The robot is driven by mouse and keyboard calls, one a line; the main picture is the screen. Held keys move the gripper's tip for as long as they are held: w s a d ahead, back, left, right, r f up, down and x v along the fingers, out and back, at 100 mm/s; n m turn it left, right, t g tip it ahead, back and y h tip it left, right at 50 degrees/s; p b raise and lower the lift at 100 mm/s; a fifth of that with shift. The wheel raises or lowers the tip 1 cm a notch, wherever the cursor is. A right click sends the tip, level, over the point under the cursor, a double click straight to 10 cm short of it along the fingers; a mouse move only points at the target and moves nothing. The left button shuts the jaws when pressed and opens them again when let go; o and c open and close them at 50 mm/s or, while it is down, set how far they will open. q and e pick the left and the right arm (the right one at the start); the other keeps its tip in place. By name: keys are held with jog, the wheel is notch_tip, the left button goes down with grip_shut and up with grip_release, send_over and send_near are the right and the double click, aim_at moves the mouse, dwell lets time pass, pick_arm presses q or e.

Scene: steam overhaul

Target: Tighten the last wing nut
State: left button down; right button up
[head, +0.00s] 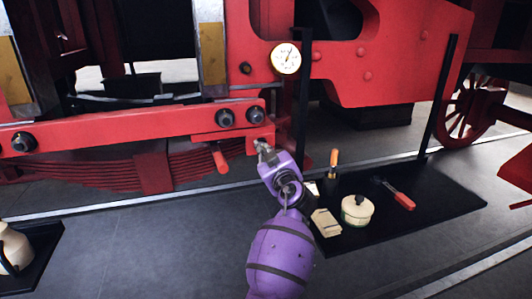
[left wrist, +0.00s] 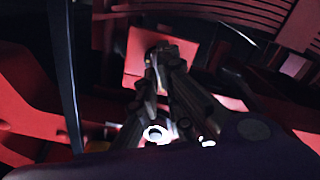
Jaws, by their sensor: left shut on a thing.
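My left gripper (head: 264,147), on a purple arm, reaches up to the red bracket (head: 259,131) at the right end of the red beam. Its fingers are closed together at that bracket. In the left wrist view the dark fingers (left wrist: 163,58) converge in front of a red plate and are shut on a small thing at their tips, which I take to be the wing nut. The fingers hide most of it, and its shape is too dark and blurred to make out. My right gripper is not in view.
A round white gauge (head: 286,58) sits above the bracket. A red handle (head: 220,161) hangs left of the gripper. A black mat (head: 440,206) on the floor holds a cream pot (head: 357,210), a red-handled tool (head: 399,197) and a wooden-handled tool (head: 333,160). Dark posts stand nearby.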

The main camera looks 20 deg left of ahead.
pick_arm(q)
jog(key=shift+m, duration=2.1)
jog(key=m+p, duration=0.1)
jog(key=m, duration=0.5)
jog(key=m+p, duration=0.1)
jog(key=m, duration=0.5)
jog(key=m+p, duration=0.2)
jog(key=m, duration=0.5)
jog(key=shift+w+d+f, duration=0.1)
jog(key=shift+w+d, duration=0.05)
jog(key=shift+d, duration=0.1)
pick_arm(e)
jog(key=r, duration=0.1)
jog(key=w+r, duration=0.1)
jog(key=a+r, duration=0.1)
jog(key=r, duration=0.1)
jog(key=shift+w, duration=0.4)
pick_arm(q)
jog(key=shift+f, duration=0.1)
